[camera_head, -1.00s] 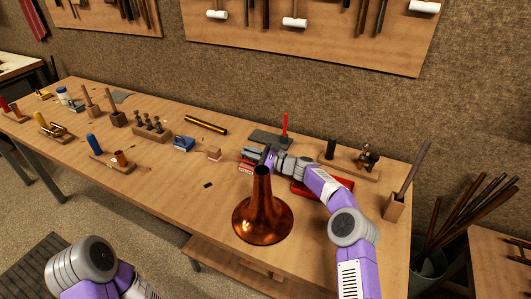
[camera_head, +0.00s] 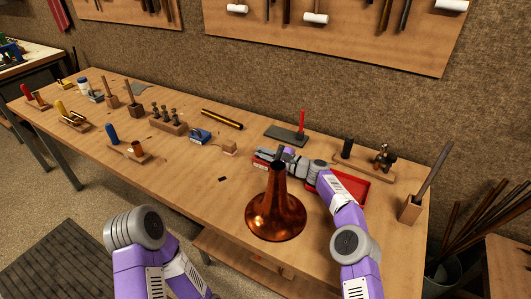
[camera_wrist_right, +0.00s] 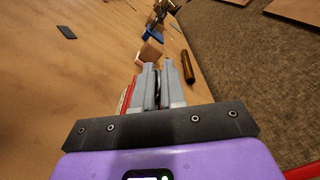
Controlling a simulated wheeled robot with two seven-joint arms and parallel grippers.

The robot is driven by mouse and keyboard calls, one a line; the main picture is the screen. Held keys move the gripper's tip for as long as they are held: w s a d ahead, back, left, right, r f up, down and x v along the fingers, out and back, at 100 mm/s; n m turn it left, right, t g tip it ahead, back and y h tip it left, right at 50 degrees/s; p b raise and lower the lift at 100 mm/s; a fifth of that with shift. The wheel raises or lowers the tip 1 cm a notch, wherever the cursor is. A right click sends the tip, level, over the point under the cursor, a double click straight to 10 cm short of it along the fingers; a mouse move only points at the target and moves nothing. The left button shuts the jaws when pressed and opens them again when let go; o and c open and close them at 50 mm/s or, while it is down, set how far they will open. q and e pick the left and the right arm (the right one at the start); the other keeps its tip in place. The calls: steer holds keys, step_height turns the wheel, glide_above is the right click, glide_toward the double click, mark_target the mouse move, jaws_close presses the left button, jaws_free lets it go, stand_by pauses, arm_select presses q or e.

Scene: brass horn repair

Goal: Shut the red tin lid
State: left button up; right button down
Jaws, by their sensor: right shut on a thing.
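A red tin (camera_head: 350,187) lies open on the bench, partly hidden behind my right forearm. I cannot make out its lid for sure. My right gripper (camera_head: 272,153) reaches left, low over the bench behind the copper horn, beside a small red box (camera_head: 261,164). In the right wrist view the gripper's fingers (camera_wrist_right: 152,82) are close together on a thin dark thing (camera_wrist_right: 157,88), which I cannot identify. A red edge (camera_wrist_right: 127,97) shows just left of the fingers. My left arm shows at the lower left, its gripper out of view.
The copper horn (camera_head: 276,212) stands bell-down in front of my right gripper. A dark plate (camera_head: 283,134) with a red upright rod (camera_head: 302,122) lies behind it. A wooden block (camera_head: 229,147) and a blue item (camera_head: 200,135) sit to the left.

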steer(key=c, duration=1.5)
jaws_free()
step_height(320, 180, up, 10)
steer(key=p, duration=0.3)
steer(key=shift+p, duration=0.4)
